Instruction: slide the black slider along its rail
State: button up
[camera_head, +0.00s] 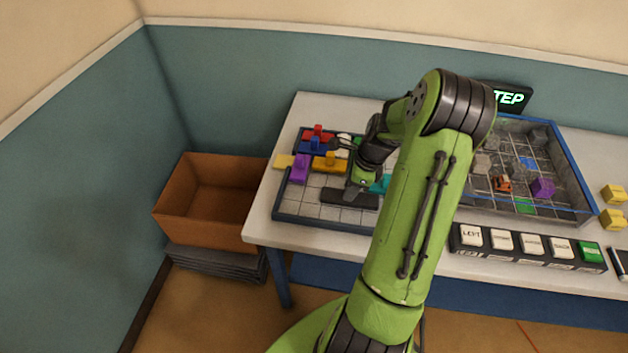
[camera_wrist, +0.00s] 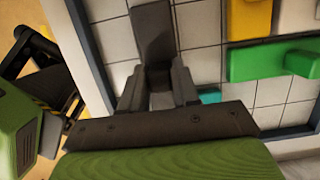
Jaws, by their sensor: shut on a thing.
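The black slider (camera_head: 345,198) is a long dark bar lying flat on the white tiled floor of the sliding-block tray (camera_head: 310,221), near its front edge. My gripper (camera_head: 357,189) is down over the slider and shut on it. In the wrist view my gripper (camera_wrist: 160,88) has its fingers closed at the near end of the slider (camera_wrist: 152,32), which runs away from them. The gripped part is mostly hidden between the fingers. My arm hides the tray's right side. No separate rail can be made out.
Purple (camera_head: 299,170), yellow (camera_head: 330,163), blue (camera_head: 313,146) and red (camera_head: 317,133) blocks sit behind the slider. A teal block (camera_head: 379,184) is close at its right. Bare tiles lie left of the slider. A button row (camera_head: 530,243) and a walled grid box (camera_head: 562,150) stand right.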

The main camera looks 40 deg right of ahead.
jog(key=shift+w+a+p, duration=0.25)
jog(key=shift+w+a, duration=1.45)
jog(key=shift+w, duration=0.2)
jog(key=shift+w+a+p, duration=0.2)
jog(key=shift+w+a, duration=1.45)
jog(key=shift+w, duration=0.25)
jog(key=o, duration=0.6)
jog(key=shift+c, duration=0.2)
notch_tip(320, 180, up, 7)
jog(key=p, duration=0.6)
